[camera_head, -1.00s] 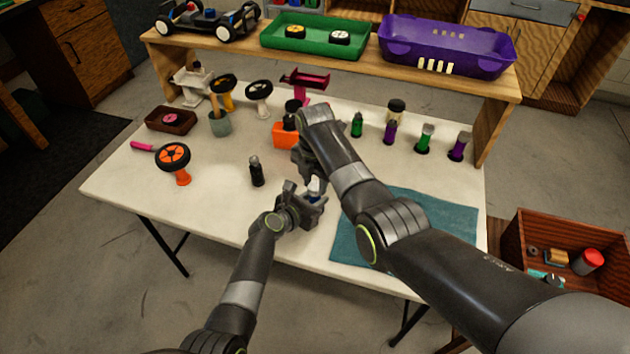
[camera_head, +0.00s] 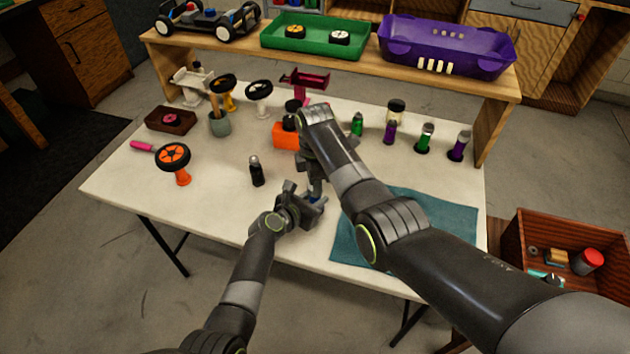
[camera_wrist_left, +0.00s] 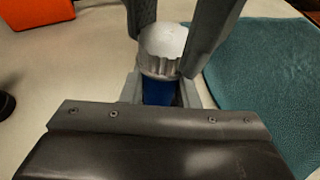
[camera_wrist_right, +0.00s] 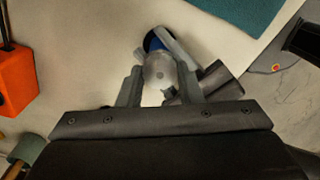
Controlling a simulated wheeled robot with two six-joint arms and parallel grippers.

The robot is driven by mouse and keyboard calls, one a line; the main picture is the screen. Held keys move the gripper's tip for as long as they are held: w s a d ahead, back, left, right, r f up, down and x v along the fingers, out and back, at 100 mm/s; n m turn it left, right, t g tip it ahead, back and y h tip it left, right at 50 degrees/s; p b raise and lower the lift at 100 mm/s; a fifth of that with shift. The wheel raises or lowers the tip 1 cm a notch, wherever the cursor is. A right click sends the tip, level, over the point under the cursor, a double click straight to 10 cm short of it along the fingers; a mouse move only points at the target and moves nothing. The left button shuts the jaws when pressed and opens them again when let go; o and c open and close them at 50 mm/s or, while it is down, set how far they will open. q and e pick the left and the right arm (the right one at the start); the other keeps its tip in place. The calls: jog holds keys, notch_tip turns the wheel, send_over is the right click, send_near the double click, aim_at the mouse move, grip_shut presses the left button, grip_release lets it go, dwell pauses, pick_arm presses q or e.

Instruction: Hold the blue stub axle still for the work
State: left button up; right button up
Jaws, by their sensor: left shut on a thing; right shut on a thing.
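The blue stub axle (camera_wrist_left: 158,92) is between the fingers of my left gripper (camera_head: 317,197), low over the front middle of the table. Its blue part also shows in the right wrist view (camera_wrist_right: 154,41). A silver-white ribbed cap-like piece (camera_wrist_left: 163,48) sits at the top of the blue part. My right gripper (camera_wrist_right: 158,84) comes down from above and is shut on this silver piece (camera_wrist_right: 158,70). Both grippers are close together, one above the other. The right arm and the fingers hide much of the axle in the head view.
A teal cloth (camera_head: 440,215) lies to the right. A black bottle-like piece (camera_head: 256,170) stands left of the grippers, an orange block (camera_head: 284,135) behind. An orange stand with a wheel (camera_head: 174,157) is at left. The table's front edge is close to my left arm.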

jog(key=m, duration=1.7)
jog(key=shift+w, duration=0.1)
jog(key=m, duration=0.5)
jog(key=shift+m, duration=0.4)
jog(key=m, duration=1.1)
jog(key=shift+m, duration=0.4)
jog(key=m, duration=1.1)
jog(key=shift+m, duration=0.3)
